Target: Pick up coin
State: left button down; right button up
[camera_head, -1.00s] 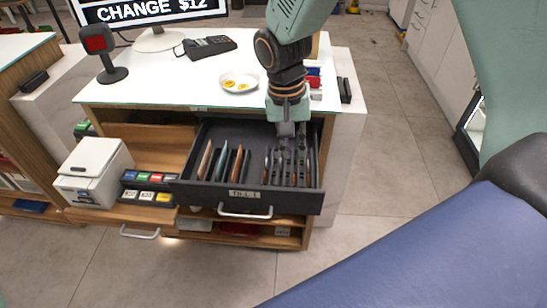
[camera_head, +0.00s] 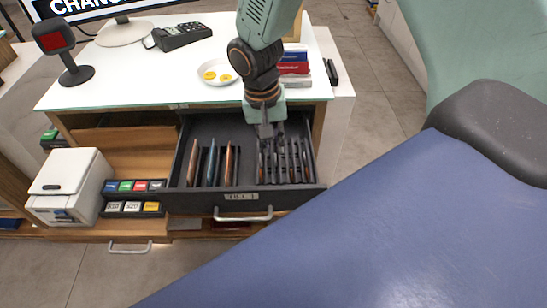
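Two gold coins (camera_head: 216,76) lie on a small white dish (camera_head: 230,82) on the counter. Below it an open dark till drawer (camera_head: 243,201) labelled "TILL 1" has upright brown and blue pieces (camera_head: 212,160) in its left slots and narrow dark dividers (camera_head: 298,162) at right; any coins between these are too small to tell. My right gripper (camera_head: 271,143) points down over the drawer's right part, its tips close to the dividers. Its fingers are dark and blend with the drawer, so I cannot tell whether they are open or hold anything. My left gripper is not in view.
A card terminal (camera_head: 183,36), a scanner on a stand (camera_head: 64,52) and a monitor (camera_head: 92,7) stand on the counter. Red and blue boxes (camera_head: 294,65) sit behind my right arm. A white printer (camera_head: 70,187) and coloured-label blocks (camera_head: 134,197) are left of the drawer.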

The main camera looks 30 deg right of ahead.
notch_tip(320, 180, down, 2)
jog(key=shift+s+f, duration=0.1)
jog(key=shift+s, duration=0.05)
jog(key=shift+s+d+f, duration=0.15)
jog(key=shift+s, duration=0.05)
jog(key=shift+w, duration=0.1)
jog(key=shift+c, duration=0.2)
jog(key=shift+w, duration=0.15)
grip_shut()
